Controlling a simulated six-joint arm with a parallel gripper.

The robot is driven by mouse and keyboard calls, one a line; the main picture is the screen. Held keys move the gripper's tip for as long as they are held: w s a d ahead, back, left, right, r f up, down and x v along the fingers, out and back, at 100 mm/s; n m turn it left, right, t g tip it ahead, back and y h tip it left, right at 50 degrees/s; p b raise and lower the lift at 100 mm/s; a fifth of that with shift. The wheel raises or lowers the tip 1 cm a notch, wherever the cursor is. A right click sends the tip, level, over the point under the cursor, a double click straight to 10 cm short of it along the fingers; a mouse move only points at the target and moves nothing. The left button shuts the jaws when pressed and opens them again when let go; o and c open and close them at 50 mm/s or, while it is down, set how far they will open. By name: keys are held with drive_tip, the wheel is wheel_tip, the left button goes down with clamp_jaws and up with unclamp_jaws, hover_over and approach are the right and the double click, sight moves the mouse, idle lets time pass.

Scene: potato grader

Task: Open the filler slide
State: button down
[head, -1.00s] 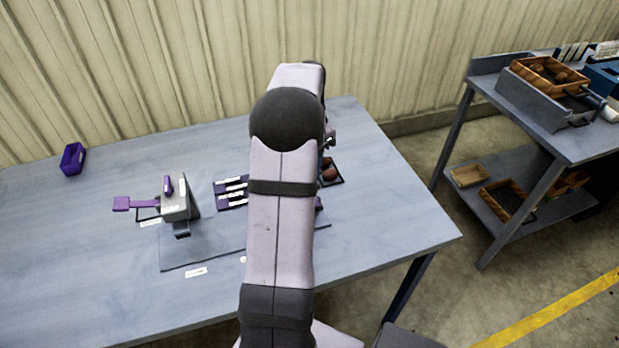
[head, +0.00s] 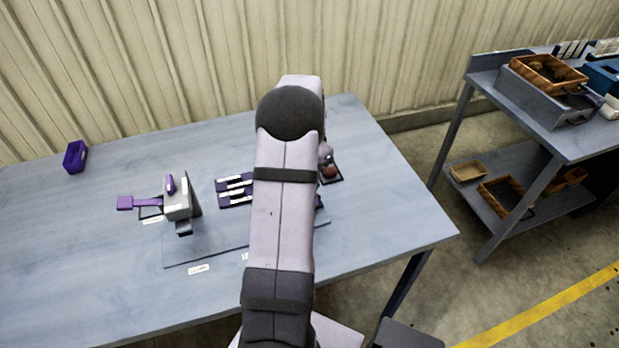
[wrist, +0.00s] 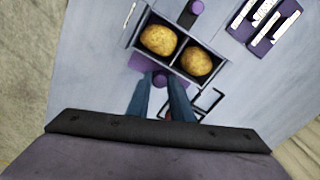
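In the wrist view, a purple plate (wrist: 143,62) with a round purple knob (wrist: 160,79) lies against the near side of a dark-framed tray (wrist: 140,39). I cannot read any label marking it as the filler slide. My gripper (wrist: 160,82) is open. Its two bluish fingers stand on either side of the knob near their tips, with gaps showing. Contact cannot be made out. Two potatoes, one left (wrist: 158,40) and one right (wrist: 196,62), sit in separate compartments of the tray. In the head view my arm hides the gripper and the plate.
A grey device (head: 177,205) with purple handles stands left on the table (head: 90,250). Purple strips with white labels (head: 234,190) lie beside my arm. A purple bin (head: 76,156) sits far left. A second bench (head: 570,140) with trays stands right. The front left table is clear.

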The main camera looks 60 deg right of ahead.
drive_tip(key=s+d, duration=0.4)
idle(0.3)
drive_tip(key=c, duration=1.8)
unclamp_jaws()
drive_tip(key=shift+c, duration=0.2)
drive_tip(key=shift+r, duration=0.1)
wheel_tip(320, 180, up, 7)
drive_tip(key=b, duration=0.2)
drive_tip(key=shift+r, duration=0.1)
